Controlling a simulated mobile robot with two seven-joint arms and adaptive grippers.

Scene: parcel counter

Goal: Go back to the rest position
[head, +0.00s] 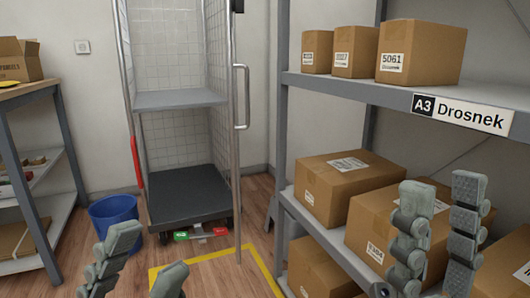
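My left gripper (146,258) is at the bottom of the head view, left of centre. Its two grey fingers stand apart with only floor visible between them, so it is open and empty. My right gripper (440,195) is at the lower right, in front of the shelf rack. Its two fingers point up and stand apart, with nothing held between them. Cardboard boxes show behind it; I cannot tell how close they are. The lower parts of both grippers are cut off by the picture's bottom edge.
A rack's upper shelf (350,93), labelled A3 Drosnek, and lower shelf (318,232) hold several boxes on the right. A roll cage (190,190) stands in the middle, with a blue bin (112,212) beside it. A table (35,88) is at left. Yellow-taped floor (205,280) is clear.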

